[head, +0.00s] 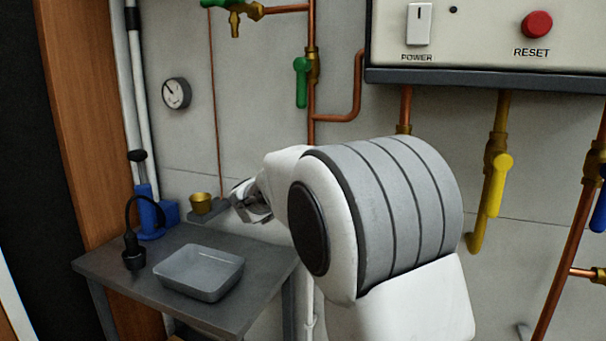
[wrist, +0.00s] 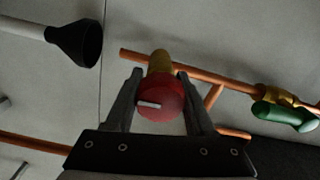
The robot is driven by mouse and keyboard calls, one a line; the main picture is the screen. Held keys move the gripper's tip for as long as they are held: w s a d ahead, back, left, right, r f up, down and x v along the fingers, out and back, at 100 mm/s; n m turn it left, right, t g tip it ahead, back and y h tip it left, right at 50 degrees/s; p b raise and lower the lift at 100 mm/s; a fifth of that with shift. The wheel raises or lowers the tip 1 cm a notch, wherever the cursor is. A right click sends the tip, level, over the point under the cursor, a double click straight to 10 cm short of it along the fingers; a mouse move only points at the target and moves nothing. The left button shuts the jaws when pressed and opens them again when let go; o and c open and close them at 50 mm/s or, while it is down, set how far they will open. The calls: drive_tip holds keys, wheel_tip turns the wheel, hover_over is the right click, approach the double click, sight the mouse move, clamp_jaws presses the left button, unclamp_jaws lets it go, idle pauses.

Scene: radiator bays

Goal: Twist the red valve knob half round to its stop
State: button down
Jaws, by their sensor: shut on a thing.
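The red valve knob (wrist: 160,98) is round, with a pale bar mark on its face that lies nearly level in the wrist view. It sits on a brass stem (wrist: 160,62) on a copper pipe. My gripper (wrist: 160,90) has one finger on each side of the knob and is shut on it. In the head view my gripper (head: 250,203) is at the wall above the table, left of my arm. The knob is hidden there behind my gripper and arm.
A white panel (head: 480,35), copper pipes and a yellow lever (head: 497,185) are to the right.

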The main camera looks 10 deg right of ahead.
drive_tip(key=shift+m, duration=0.3)
drive_tip(key=shift+c, duration=1.3)
unclamp_jaws()
drive_tip(key=p+v, duration=0.1)
drive_tip(key=v, duration=1.6)
drive_tip(key=shift+s, duration=0.2)
drive_tip(key=shift+a, duration=0.15)
